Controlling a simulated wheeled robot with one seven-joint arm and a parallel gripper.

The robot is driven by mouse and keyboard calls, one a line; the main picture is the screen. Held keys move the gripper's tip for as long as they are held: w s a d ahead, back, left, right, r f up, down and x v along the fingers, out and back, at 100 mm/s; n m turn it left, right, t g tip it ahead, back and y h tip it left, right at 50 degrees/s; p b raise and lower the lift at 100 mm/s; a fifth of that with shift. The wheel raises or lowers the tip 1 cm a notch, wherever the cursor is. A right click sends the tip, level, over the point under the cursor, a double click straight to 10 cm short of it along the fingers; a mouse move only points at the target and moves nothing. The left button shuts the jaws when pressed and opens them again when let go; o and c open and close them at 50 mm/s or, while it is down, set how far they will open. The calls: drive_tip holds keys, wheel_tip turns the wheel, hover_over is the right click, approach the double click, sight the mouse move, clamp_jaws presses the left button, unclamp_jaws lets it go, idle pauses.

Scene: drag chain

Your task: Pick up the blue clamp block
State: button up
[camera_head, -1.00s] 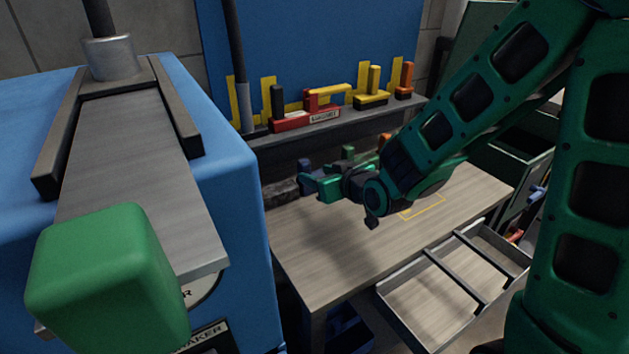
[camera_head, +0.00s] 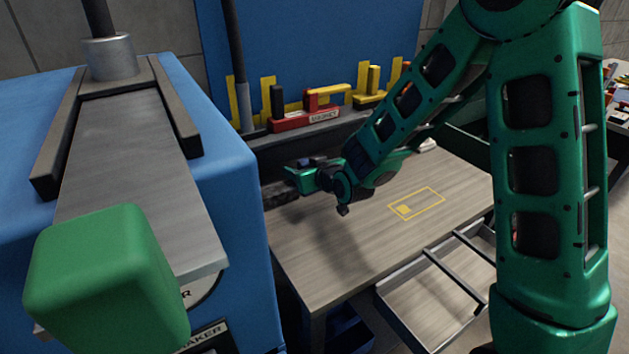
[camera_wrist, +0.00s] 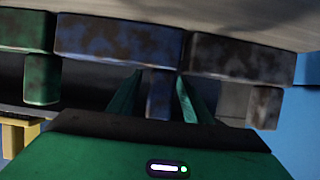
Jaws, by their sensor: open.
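The blue clamp block (camera_wrist: 118,40) is scuffed, with a wide bar and a narrower stem (camera_wrist: 159,98), in the middle of the wrist view. My gripper (camera_wrist: 160,80) is open, with one green finger on each side of the stem. I cannot tell whether either finger touches it. In the head view, my gripper (camera_head: 292,178) is low over the back left of the wooden table, and a small part of the blue block (camera_head: 307,162) shows just behind it.
A green block (camera_wrist: 28,32) and a dark, worn block (camera_wrist: 238,58) stand close on either side in the wrist view. A shelf with red and yellow pieces (camera_head: 305,118) is behind. The table's front (camera_head: 340,245) is clear, beside an open drawer (camera_head: 430,300).

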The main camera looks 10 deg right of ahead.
drive_tip(key=shift+w+a+f, duration=0.2)
drive_tip(key=shift+w, duration=0.25)
clamp_jaws()
drive_tip(key=shift+r, duration=0.1)
